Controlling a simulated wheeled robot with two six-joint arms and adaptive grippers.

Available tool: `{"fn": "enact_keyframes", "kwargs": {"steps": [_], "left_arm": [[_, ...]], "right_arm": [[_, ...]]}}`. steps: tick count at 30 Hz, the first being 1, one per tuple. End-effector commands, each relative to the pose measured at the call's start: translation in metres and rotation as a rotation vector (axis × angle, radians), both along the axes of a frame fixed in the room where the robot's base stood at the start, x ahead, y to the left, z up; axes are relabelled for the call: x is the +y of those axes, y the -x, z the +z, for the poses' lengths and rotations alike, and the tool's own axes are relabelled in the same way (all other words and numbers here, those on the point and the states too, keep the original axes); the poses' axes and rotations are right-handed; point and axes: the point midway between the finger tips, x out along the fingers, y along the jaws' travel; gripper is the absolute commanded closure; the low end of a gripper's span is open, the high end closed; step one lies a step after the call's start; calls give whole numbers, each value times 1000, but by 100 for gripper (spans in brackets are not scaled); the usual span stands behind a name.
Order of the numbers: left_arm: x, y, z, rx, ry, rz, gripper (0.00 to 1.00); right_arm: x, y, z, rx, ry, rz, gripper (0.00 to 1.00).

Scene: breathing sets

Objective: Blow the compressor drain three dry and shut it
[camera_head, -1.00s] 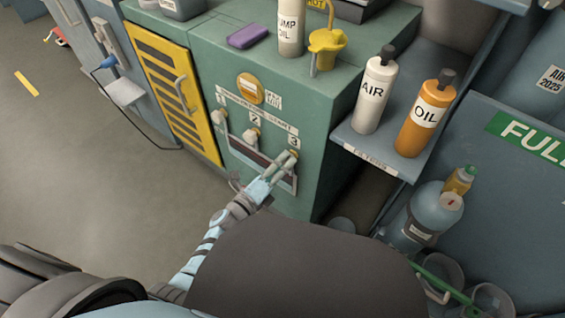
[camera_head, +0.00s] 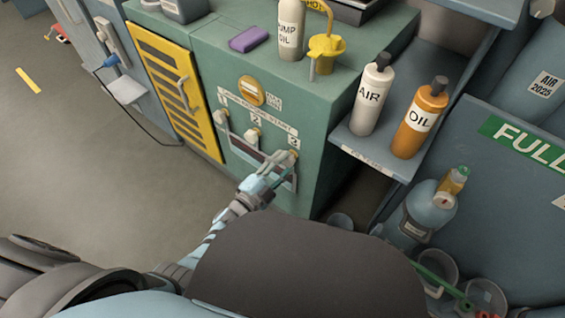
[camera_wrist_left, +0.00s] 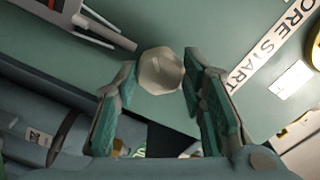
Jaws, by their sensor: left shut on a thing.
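Drain three (camera_head: 293,155) is the rightmost of the numbered drain valves on the green compressor cabinet, under the label "3". In the left wrist view its pale, many-sided knob (camera_wrist_left: 160,72) sits between the fingertips. My left gripper (camera_head: 283,161) is at this valve, shut on the knob; in the left wrist view its green-padded fingers (camera_wrist_left: 158,88) stand on both sides of it. The fingers partly hide the valve in the head view. Drain one (camera_head: 221,116) and drain two (camera_head: 252,135) are to the left, with pale knobs. My right gripper is not in view.
A dark slot with a rail (camera_head: 246,150) lies below the valves. A purple block (camera_head: 248,39), a pump oil bottle (camera_head: 290,35) and a yellow can (camera_head: 326,50) stand on top. AIR (camera_head: 371,95) and OIL (camera_head: 419,122) bottles stand on the right shelf. Floor at left is clear.

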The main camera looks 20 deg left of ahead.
Motion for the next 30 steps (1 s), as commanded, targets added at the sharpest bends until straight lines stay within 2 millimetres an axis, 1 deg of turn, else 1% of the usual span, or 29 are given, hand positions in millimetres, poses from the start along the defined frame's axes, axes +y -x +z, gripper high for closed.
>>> {"fn": "enact_keyframes", "kwargs": {"steps": [3,6,12,29,30], "left_arm": [[0,1,-1,35,73,0,91],[0,1,-1,54,126,0,91],[0,1,-2,83,194,0,91],[0,1,-3,94,223,0,91],[0,1,-3,94,223,0,57]], "right_arm": [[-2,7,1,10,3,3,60],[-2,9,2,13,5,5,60],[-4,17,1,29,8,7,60],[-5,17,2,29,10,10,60],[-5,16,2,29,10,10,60]]}}
